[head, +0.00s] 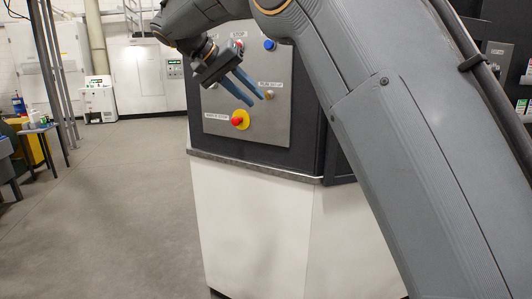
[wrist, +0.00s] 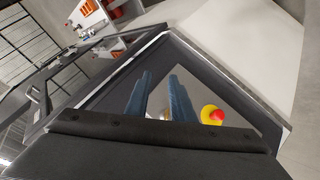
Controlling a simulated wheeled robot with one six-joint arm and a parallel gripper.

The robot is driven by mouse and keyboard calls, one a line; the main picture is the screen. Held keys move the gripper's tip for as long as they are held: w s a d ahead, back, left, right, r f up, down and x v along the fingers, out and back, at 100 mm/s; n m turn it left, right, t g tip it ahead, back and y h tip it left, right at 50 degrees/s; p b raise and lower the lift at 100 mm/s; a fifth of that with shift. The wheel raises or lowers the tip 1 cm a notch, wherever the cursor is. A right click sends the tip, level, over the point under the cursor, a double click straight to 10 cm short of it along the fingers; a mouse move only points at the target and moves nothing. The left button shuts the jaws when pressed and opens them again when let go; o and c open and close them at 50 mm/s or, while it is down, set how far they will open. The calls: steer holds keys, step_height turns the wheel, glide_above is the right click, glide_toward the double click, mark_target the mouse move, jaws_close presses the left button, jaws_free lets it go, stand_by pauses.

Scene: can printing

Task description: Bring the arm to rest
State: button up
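My gripper (head: 251,92) is at the upper middle of the head view, in front of a grey control panel (head: 222,129). Its two blue fingers are a little apart, with nothing seen between them. In the wrist view the fingers (wrist: 161,95) point at the panel, with a gap between them. I cannot tell whether the fingertips touch the panel.
The panel has a red stop button on a yellow base (head: 240,119) and a blue button (head: 269,45). Its cabinet has a white lower body (head: 250,225). A small table (head: 40,130) stands at far left. Open floor (head: 110,220) lies left of the cabinet.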

steer(key=s+d+f+n+g+y, duration=0.2)
steer(key=s+d+f, duration=0.3)
steer(key=d+f, duration=0.45)
steer(key=s+d+f+n+g+y, duration=0.1)
steer(key=s+d+f+y, duration=0.4)
steer(key=f, duration=0.7)
steer(key=s+d+f, duration=0.4)
steer(key=s+f, duration=0.3)
steer(key=s, duration=0.3)
steer(key=s+d+f+m+g+y+b, duration=0.1)
steer(key=s+d+f, duration=0.4)
steer(key=s+f, duration=0.3)
steer(key=s, duration=0.2)
steer(key=shift+s, duration=0.35)
steer(key=shift+d, duration=0.1)
